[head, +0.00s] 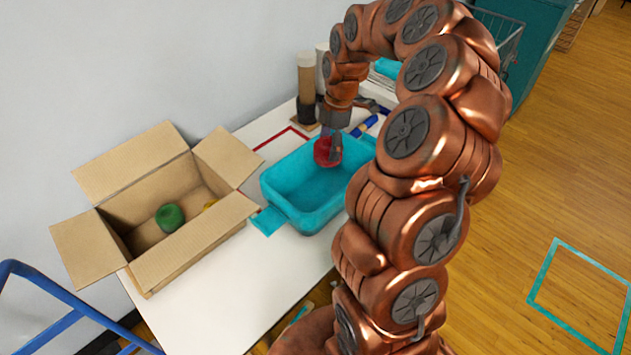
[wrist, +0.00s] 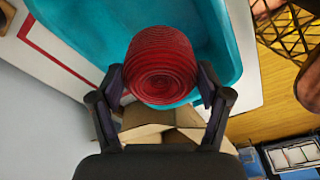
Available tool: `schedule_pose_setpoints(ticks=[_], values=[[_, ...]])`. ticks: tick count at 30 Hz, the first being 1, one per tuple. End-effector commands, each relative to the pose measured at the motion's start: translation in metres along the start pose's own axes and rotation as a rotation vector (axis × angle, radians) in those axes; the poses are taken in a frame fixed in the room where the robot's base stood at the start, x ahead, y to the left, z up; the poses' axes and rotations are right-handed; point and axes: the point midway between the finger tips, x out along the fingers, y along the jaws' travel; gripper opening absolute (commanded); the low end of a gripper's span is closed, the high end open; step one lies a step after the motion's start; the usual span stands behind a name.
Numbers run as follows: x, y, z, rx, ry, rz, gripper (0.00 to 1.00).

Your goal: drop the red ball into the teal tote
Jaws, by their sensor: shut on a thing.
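The red ball (head: 327,151) is held in my gripper (head: 335,140), above the teal tote (head: 288,197). In the wrist view the ball (wrist: 160,65) sits between the two fingers of my gripper (wrist: 160,85), which are shut on its sides. The teal tote (wrist: 85,25) spreads behind the ball in that view. The tote stands on the white table and its visible inside looks empty. My arm hides its right part in the head view.
An open cardboard box (head: 185,262) on the white table (head: 250,295) stands left of the tote, with a green ball (head: 170,217) and something yellow inside. A brown cylinder (head: 306,80) stands behind the tote. A red outline (head: 282,137) marks the table.

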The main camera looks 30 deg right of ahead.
Motion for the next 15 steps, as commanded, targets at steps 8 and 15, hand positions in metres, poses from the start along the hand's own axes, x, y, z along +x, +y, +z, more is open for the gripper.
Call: schedule_pose_setpoints(ticks=[8, 15], values=[[0.029, -0.001, 0.004, 0.001, 0.000, -0.002, 0.43], [0.049, -0.001, 0.007, 0.004, 0.000, -0.003, 0.43]])
